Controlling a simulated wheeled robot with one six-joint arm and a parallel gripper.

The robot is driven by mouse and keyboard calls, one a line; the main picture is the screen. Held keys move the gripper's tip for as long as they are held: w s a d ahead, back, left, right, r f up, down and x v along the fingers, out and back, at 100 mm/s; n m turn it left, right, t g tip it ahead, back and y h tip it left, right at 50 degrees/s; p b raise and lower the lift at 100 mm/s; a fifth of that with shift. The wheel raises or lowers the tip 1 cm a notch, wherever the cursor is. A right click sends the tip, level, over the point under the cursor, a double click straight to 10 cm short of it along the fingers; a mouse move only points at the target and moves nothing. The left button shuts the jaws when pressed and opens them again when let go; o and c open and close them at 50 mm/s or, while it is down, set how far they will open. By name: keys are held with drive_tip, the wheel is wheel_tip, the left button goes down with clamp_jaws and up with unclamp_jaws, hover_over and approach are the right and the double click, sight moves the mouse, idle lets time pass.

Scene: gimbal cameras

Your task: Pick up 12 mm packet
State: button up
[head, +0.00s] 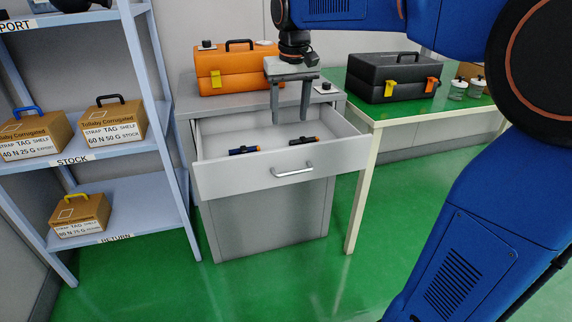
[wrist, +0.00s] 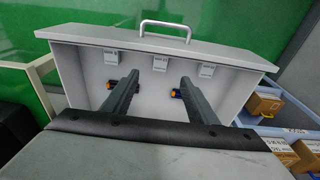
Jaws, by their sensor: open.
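The drawer (head: 215,170) of the grey cabinet is pulled open. Two small dark items with orange and blue ends lie in it: one at the left (head: 244,150) and one near the middle (head: 304,141). I cannot tell which, if either, is the 12 mm packet. My gripper (head: 290,119) is open and empty above the back of the drawer, fingers pointing down. In the wrist view the two items, (wrist: 112,85) and (wrist: 178,94), show partly behind my fingers (wrist: 162,82). Three small labels on the drawer's inner front are too small to read surely.
An orange toolbox (head: 235,70) stands on the cabinet top, just behind my gripper. A black toolbox (head: 392,78) and glass jars (head: 458,89) stand on the green bench at right. A shelf rack (head: 165,190) with cardboard boxes (head: 115,122) stands at left.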

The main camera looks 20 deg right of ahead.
drive_tip(key=w+f, duration=0.1)
drive_tip(key=f, duration=0.3)
drive_tip(key=w+f, duration=0.1)
drive_tip(key=f, duration=0.3)
drive_tip(key=w+f, duration=0.1)
drive_tip(key=f, duration=0.2)
drive_tip(key=shift+w+a+f, duration=0.25)
drive_tip(key=shift+a+f, duration=0.05)
drive_tip(key=shift+f, duration=0.1)
drive_tip(key=shift+w+d+f, duration=0.1)
drive_tip(key=shift+w+f, duration=0.05)
drive_tip(key=shift+f, duration=2.5)
drive_tip(key=c, duration=1.2)
